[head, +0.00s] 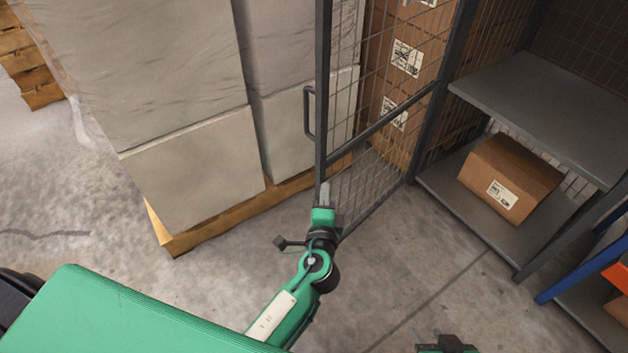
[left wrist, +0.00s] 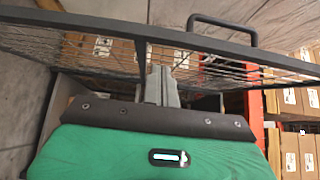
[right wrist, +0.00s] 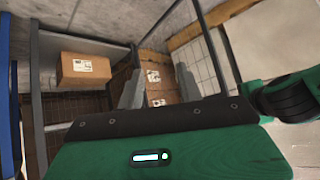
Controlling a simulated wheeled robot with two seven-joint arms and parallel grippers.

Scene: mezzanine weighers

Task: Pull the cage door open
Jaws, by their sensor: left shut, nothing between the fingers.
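The cage door (head: 322,100) is a dark frame with wire mesh. It stands swung out from the dark post (head: 440,90), its free edge towards me. A dark bar handle (head: 308,112) sits on that edge; it also shows in the left wrist view (left wrist: 253,36). My left gripper (head: 325,190) is shut and empty, at the lower part of the door's free edge, below the handle and not on it. I cannot tell whether it touches the frame. My right gripper (right wrist: 160,88) is open and empty, with its fingers apart; only its top shows at the bottom of the head view (head: 447,343).
Wrapped pallet loads (head: 190,160) stand left of the door. Right of the post, a grey shelf (head: 540,100) is above a lower one with a brown carton (head: 510,175). Stacked cartons (head: 405,60) show behind the mesh. The floor (head: 420,270) in front is clear.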

